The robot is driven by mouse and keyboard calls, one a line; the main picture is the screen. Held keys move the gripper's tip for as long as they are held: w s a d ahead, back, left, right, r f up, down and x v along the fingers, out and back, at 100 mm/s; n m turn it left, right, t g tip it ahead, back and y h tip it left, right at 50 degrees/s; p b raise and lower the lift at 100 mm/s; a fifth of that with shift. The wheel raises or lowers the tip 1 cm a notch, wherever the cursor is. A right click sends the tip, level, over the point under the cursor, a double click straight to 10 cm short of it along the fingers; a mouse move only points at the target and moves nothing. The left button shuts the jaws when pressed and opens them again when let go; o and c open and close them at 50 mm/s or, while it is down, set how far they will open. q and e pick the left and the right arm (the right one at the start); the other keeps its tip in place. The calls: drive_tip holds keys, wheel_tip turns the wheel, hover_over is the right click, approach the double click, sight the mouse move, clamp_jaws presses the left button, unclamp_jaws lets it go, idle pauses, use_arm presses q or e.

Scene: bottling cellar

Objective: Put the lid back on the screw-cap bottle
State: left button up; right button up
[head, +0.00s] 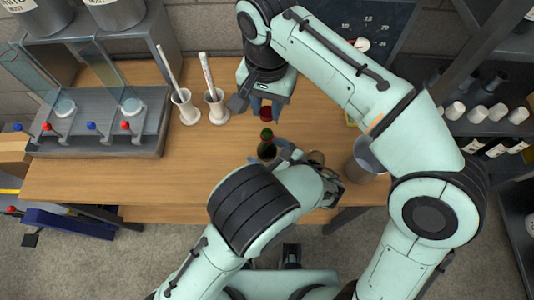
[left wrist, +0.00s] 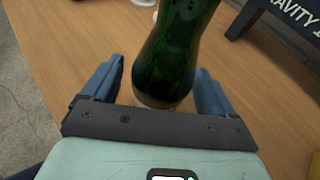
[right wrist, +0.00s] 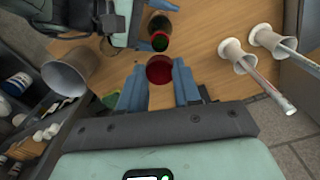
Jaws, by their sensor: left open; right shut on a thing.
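The green glass bottle (head: 266,151) stands upright on the wooden table, its neck visible from above in the head view. In the left wrist view the bottle (left wrist: 178,50) is between the spread blue fingers of my left gripper (left wrist: 155,92), with gaps at both sides. My right gripper (head: 268,103) is shut on a dark red lid (head: 266,115). In the right wrist view the lid (right wrist: 159,69) is at the fingertips, apart from the bottle (right wrist: 159,30) and a little to its back side. The bottle's lower part is partly hidden by my left arm in the head view.
Two white-based cylinders (head: 184,108) with sticks stand left of my right gripper. A filling bench (head: 90,138) with levers stands at the left. A grey bucket (head: 368,165) is at the right, by my right arm. Bare table lies left of the bottle.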

sight(267, 121)
use_arm(q)
drive_tip(key=c, duration=1.5)
use_arm(e)
drive_tip(key=shift+f, duration=2.5)
drive_tip(key=shift+f, duration=0.1)
drive_tip(key=shift+f, duration=0.8)
drive_tip(key=shift+f, duration=0.55)
